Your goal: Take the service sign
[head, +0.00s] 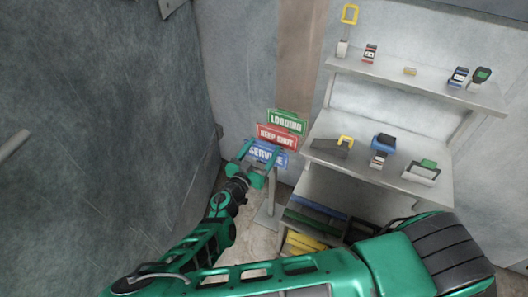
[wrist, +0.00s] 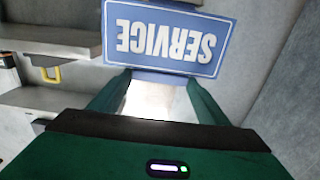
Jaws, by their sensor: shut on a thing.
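The blue service sign (head: 266,155) is the lowest of three signs stacked on a stand in the head view. In the wrist view the service sign (wrist: 168,38) fills the top middle, its white lettering upside down. My gripper (head: 254,163) is at the sign, and its fingers (wrist: 160,82) are shut on the sign's lower edge as seen in the wrist view. My fingers hide part of the sign in the head view. The red keep shut sign (head: 277,137) and the green loading sign (head: 286,122) are just above it.
The sign stand's post (head: 270,200) rises from the floor. A large grey door or wall panel (head: 90,110) is close on the left.

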